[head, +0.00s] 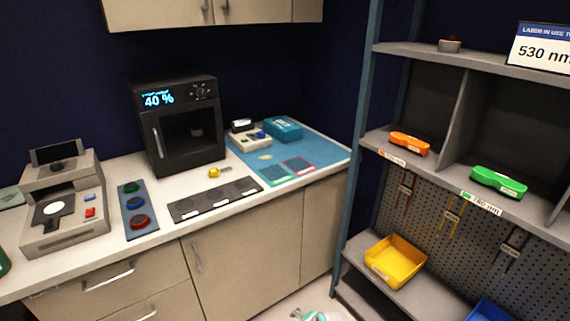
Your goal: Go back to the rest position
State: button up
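My gripper cannot be made out in the head view. A small white and teal part (318,316) shows at the bottom edge, cut off by the frame. It may be part of my arm, but too little shows to tell. No fingers are recognisable, and whether the gripper holds anything is hidden.
A counter holds a grey device (64,215), a button panel (137,208), a black box reading 40 % (178,123), a dark strip (215,198) and a blue mat (318,150). The shelf unit (349,190) at right holds an orange item (409,143), a green item (498,182) and a yellow bin (395,261).

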jog(key=s+d+f+n+t+h, duration=0.1)
jog(key=s+d+f, duration=0.15)
jog(key=s, duration=0.55)
jog(key=s+d+f+n+t, duration=0.15)
jog(key=s+d, duration=0.25)
jog(key=s, duration=0.5)
jog(key=s+d+r+n+t+h, duration=0.1)
jog(key=s+d+r, duration=0.1)
jog(key=s, duration=0.4)
jog(key=s+d+r+n+t, duration=0.1)
jog(key=s+r+t, duration=0.15)
jog(key=s, duration=0.45)
jog(key=s+d+r+n+t, duration=0.1)
jog(key=s+r+n, duration=0.1)
jog(key=s+r, duration=0.7)
jog(key=s+d+r+n+t+h, duration=0.1)
jog(key=s+d+r+n+t, duration=0.1)
jog(key=s+r, duration=0.7)
jog(key=shift+s+d+r+n, duration=0.25)
jog(key=shift+r+n, duration=0.3)
jog(key=shift+r, duration=3.3)
